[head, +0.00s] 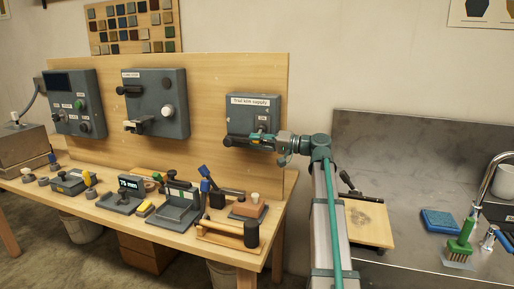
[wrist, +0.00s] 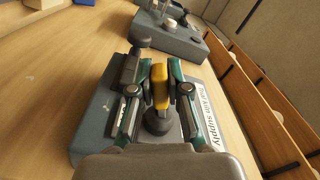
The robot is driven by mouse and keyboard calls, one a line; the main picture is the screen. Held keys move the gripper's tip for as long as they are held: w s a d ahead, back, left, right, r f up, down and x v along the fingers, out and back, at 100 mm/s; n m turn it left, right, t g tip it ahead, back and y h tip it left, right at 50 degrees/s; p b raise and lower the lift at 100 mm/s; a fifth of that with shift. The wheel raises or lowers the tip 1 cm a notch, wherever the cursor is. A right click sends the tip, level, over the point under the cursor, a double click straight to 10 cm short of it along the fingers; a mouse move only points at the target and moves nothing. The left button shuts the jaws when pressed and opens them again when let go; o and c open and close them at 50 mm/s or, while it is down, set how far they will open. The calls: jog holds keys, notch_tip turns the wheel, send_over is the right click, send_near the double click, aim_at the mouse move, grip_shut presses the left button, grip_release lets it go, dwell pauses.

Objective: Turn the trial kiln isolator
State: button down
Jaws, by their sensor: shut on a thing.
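The trial kiln isolator is on a grey box (head: 252,104) labelled "Trial kiln supply", on the right part of the wooden board. The box also shows in the wrist view (wrist: 95,125), with part of its label at the right. A yellow handle (wrist: 160,87) stands over a dark round base on the box. My gripper (head: 262,141) reaches the box front from the right. In the wrist view my gripper (wrist: 160,80) is shut on the yellow handle, one finger on each side. A dark bar (head: 235,140) lies beside the handle. The fingers partly hide the handle.
Two other grey control boxes hang to the left, a middle one (head: 155,88) and a far-left one (head: 75,88). The bench (head: 100,208) below carries several tools, including a black-headed mallet (head: 250,234). A metal sink counter (head: 420,110) is at the right.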

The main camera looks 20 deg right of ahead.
jog(key=shift+f+n+b, duration=0.3)
jog(key=shift+n+b, duration=0.25)
jog(key=shift+n, duration=0.15)
jog(key=shift+d, duration=0.1)
jog(key=c, duration=1.1)
grip_release()
jog(key=shift+w, duration=0.1)
jog(key=shift+d, duration=0.1)
jog(key=v, duration=1.2)
jog(key=shift+r, duration=0.1)
